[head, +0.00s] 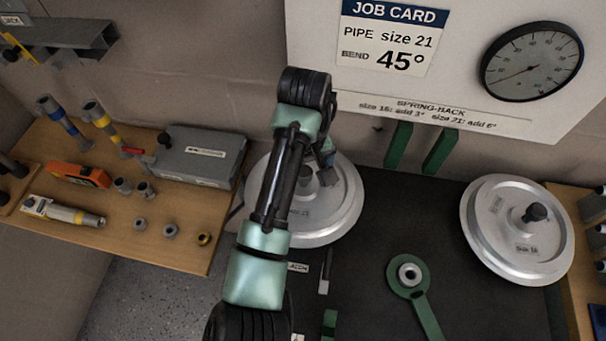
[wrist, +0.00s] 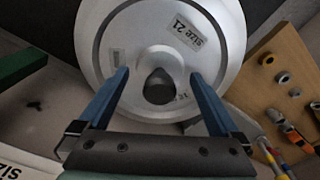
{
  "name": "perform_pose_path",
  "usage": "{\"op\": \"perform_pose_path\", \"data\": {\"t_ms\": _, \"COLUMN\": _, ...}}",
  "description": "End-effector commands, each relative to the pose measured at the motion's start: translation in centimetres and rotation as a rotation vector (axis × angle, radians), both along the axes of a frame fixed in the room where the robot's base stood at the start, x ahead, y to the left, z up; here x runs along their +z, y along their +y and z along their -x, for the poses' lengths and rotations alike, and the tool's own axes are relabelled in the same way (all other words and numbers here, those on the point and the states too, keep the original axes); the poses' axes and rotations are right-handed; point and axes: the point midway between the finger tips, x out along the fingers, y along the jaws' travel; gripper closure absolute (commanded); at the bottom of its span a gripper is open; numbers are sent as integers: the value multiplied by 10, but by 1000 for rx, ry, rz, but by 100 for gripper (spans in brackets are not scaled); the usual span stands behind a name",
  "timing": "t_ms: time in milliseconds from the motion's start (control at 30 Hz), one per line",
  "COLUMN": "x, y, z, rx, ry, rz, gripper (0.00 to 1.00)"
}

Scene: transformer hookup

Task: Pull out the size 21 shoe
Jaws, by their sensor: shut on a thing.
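The size 21 shoe (head: 340,205) is a round silver disc with a raised hub and a dark centre knob. In the head view it lies left of centre on the dark bench, partly hidden behind my arm. In the wrist view the shoe (wrist: 122,45) fills the upper middle, with its "SIZE 21" label readable. My gripper (wrist: 159,76) has its two blue fingers on either side of the hub and dark knob (wrist: 159,90), shut on the shoe. In the head view my arm hides most of the grip.
Another silver shoe (head: 518,230) lies at the right. A green lever with a ring (head: 409,277) is on the dark bench. A wooden shelf (head: 188,250) with tools, fittings and a grey case (head: 198,158) is at the left. The job card board (head: 440,90) stands behind.

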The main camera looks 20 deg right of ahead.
Motion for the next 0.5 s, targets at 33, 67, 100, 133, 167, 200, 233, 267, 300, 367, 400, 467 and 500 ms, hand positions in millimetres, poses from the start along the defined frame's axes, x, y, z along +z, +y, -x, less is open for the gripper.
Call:
{"op": "perform_pose_path", "data": {"t_ms": 33, "x": -22, "y": 2, "z": 8, "rx": 7, "ry": 31, "rz": -13, "gripper": 73}}
{"op": "perform_pose_path", "data": {"t_ms": 67, "x": -22, "y": 2, "z": 8, "rx": 7, "ry": 31, "rz": -13, "gripper": 75}}
{"op": "perform_pose_path", "data": {"t_ms": 100, "x": -21, "y": 2, "z": 8, "rx": 7, "ry": 31, "rz": -14, "gripper": 94}}
{"op": "perform_pose_path", "data": {"t_ms": 133, "x": -21, "y": 2, "z": 8, "rx": 6, "ry": 31, "rz": -14, "gripper": 100}}
{"op": "perform_pose_path", "data": {"t_ms": 167, "x": -20, "y": 2, "z": 8, "rx": 6, "ry": 31, "rz": -14, "gripper": 100}}
{"op": "perform_pose_path", "data": {"t_ms": 200, "x": -19, "y": 2, "z": 8, "rx": 6, "ry": 32, "rz": -14, "gripper": 100}}
{"op": "perform_pose_path", "data": {"t_ms": 233, "x": -19, "y": 1, "z": 8, "rx": 6, "ry": 32, "rz": -14, "gripper": 100}}
{"op": "perform_pose_path", "data": {"t_ms": 267, "x": -18, "y": 1, "z": 8, "rx": 6, "ry": 32, "rz": -14, "gripper": 100}}
{"op": "perform_pose_path", "data": {"t_ms": 300, "x": -17, "y": 1, "z": 8, "rx": 6, "ry": 32, "rz": -14, "gripper": 100}}
{"op": "perform_pose_path", "data": {"t_ms": 367, "x": -16, "y": 1, "z": 8, "rx": 6, "ry": 32, "rz": -14, "gripper": 100}}
{"op": "perform_pose_path", "data": {"t_ms": 400, "x": -15, "y": 1, "z": 8, "rx": 6, "ry": 32, "rz": -14, "gripper": 100}}
{"op": "perform_pose_path", "data": {"t_ms": 467, "x": -14, "y": 1, "z": 9, "rx": 6, "ry": 33, "rz": -14, "gripper": 100}}
{"op": "perform_pose_path", "data": {"t_ms": 500, "x": -14, "y": 1, "z": 9, "rx": 5, "ry": 34, "rz": -14, "gripper": 100}}
